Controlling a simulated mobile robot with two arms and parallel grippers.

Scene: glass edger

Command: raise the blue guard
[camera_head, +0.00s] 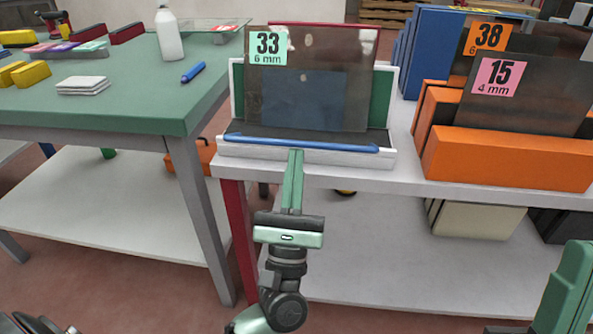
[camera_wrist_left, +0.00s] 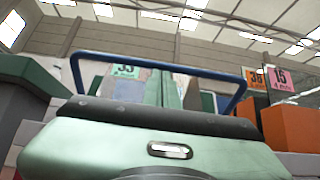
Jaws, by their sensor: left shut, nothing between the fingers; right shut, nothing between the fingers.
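The blue guard (camera_head: 300,143) is a long bar lying low along the front of a white-framed holder in the head view. In the left wrist view it shows as a blue U-shaped bar (camera_wrist_left: 205,70) with bent ends. My left gripper (camera_head: 295,154) is shut and empty, its long green fingers pointing at the middle of the bar. The fingertips are at or just under the bar; I cannot tell whether they touch. Its fingers (camera_wrist_left: 165,88) also show in the left wrist view. My right gripper (camera_head: 567,285) is shut at the lower right, partly out of frame.
A dark glass pane labelled 33 (camera_head: 325,95) stands upright behind the bar. Orange blocks (camera_head: 505,158) with panes labelled 38 and 15 are to the right. A green table (camera_head: 140,105) with a white bottle (camera_head: 169,35) and a blue marker (camera_head: 193,72) is left.

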